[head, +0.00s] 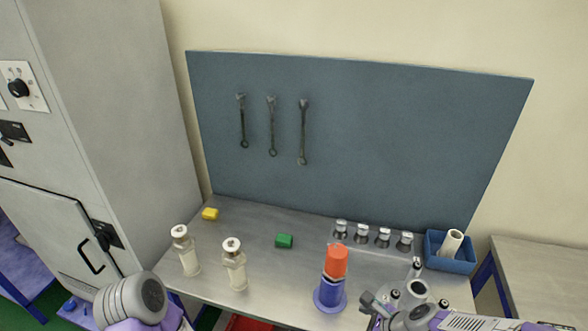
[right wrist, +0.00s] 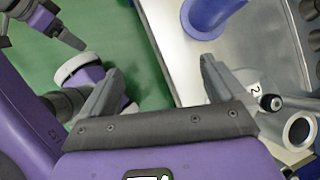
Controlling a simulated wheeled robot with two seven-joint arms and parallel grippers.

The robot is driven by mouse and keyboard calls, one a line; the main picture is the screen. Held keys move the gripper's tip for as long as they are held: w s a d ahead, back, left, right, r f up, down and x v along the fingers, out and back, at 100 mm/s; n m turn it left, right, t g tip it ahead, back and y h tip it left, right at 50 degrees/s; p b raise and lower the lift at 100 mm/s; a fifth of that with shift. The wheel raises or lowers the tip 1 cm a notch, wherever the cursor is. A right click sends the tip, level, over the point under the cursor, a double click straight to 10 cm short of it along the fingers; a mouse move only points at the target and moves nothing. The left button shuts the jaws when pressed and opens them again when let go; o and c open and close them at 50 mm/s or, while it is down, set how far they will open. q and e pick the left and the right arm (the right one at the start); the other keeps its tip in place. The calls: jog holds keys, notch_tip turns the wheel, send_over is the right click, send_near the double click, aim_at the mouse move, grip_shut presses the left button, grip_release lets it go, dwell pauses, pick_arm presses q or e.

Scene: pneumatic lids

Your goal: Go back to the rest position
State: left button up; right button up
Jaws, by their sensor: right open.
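My right gripper (right wrist: 158,85) is open and empty in the right wrist view, its two dark fingers wide apart over the front edge of the metal table (head: 270,290). In the head view my right arm comes in at the bottom right. An open metal cylinder (right wrist: 300,132) stands close to its right finger, beside a "2" label; it also shows in the head view (head: 416,289). Dark finger-like parts at the top left of the wrist view may be my left gripper (right wrist: 62,27). In the head view only a left arm link shows at the bottom left.
A blue stand with an orange cylinder (head: 336,261) is left of my right arm. Two pale capped cylinders (head: 187,252) (head: 235,266), a yellow block (head: 210,214), a green block (head: 284,241), several metal lids (head: 362,235) and a blue bin (head: 448,264) stand on the table.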

pick_arm(q)
jog(key=f+b, duration=0.1)
jog(key=s+f+b, duration=0.1)
jog(key=f+b, duration=0.1)
jog(key=shift+f, duration=0.15)
pick_arm(e)
jog(key=s+a+f+n+g, duration=0.1)
jog(key=s+a+f+n, duration=0.1)
jog(key=s+f+n, duration=0.2)
jog(key=s+a+f+n+g, duration=0.1)
jog(key=s+f+n, duration=0.3)
jog(key=f+n, duration=0.5)
jog(key=s+a+f+n+g, duration=0.2)
jog(key=f+n, duration=0.5)
jog(key=f, duration=0.7)
jog(key=shift+s+a+f+n+h, duration=0.35)
jog(key=shift+s+a, duration=0.3)
jog(key=shift+s, duration=0.45)
